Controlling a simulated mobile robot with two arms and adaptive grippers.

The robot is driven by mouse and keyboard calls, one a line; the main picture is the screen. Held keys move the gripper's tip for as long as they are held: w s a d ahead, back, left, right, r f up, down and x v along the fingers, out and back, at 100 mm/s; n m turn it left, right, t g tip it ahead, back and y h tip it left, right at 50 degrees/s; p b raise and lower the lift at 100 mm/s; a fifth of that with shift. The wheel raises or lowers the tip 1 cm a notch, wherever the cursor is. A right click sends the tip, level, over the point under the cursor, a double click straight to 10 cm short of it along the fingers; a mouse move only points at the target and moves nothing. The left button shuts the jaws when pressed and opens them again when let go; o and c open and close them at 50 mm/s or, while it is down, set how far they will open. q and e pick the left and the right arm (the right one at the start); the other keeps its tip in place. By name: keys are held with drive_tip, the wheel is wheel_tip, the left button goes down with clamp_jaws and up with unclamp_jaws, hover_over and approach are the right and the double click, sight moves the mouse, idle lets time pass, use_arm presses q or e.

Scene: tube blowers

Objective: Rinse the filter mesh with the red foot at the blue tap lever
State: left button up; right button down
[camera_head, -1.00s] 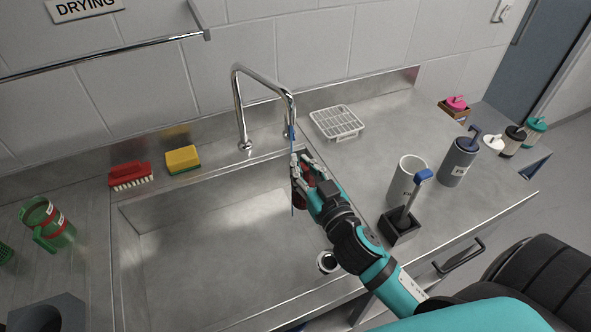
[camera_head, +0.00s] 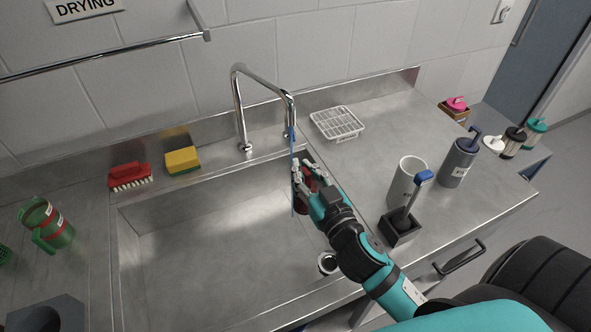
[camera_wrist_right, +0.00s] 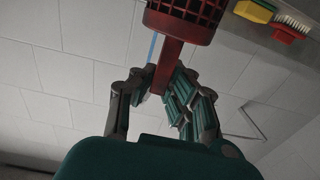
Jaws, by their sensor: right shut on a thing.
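My right gripper (camera_head: 312,180) is over the sink's right end, below the tap spout. In the right wrist view the gripper (camera_wrist_right: 155,95) is shut on the red stem of a red mesh basket (camera_wrist_right: 186,20). In the head view only parts of the red piece (camera_head: 305,203) show behind the fingers. A thin, straight blue strip (camera_head: 292,150) runs down from the spout, close to the left of the red piece. I cannot tell whether they touch. I make out no separate blue lever. My left gripper is out of view.
The steel sink (camera_head: 190,250) is otherwise empty, with a drain (camera_head: 327,263) near its front right. A red brush (camera_head: 130,176) and yellow sponge (camera_head: 182,160) lie behind it. A white rack (camera_head: 337,123), grey cup (camera_head: 405,181) and blue-topped brush in a black holder (camera_head: 399,232) stand right.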

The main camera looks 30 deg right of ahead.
drive_tip(key=shift+r, duration=0.1)
idle(0.4)
drive_tip(key=shift+s+a+r+p, duration=0.1)
drive_tip(key=shift+s+r+p, duration=0.3)
drive_tip(key=shift+s+r, duration=0.1)
drive_tip(key=shift+s+a+r+p, duration=0.25)
drive_tip(key=shift+s+r+p, duration=0.2)
drive_tip(key=shift+s+r, duration=0.4)
drive_tip(key=shift+s+a+r+p, duration=0.2)
drive_tip(key=shift+s+r+p, duration=0.3)
drive_tip(key=shift+s, duration=0.6)
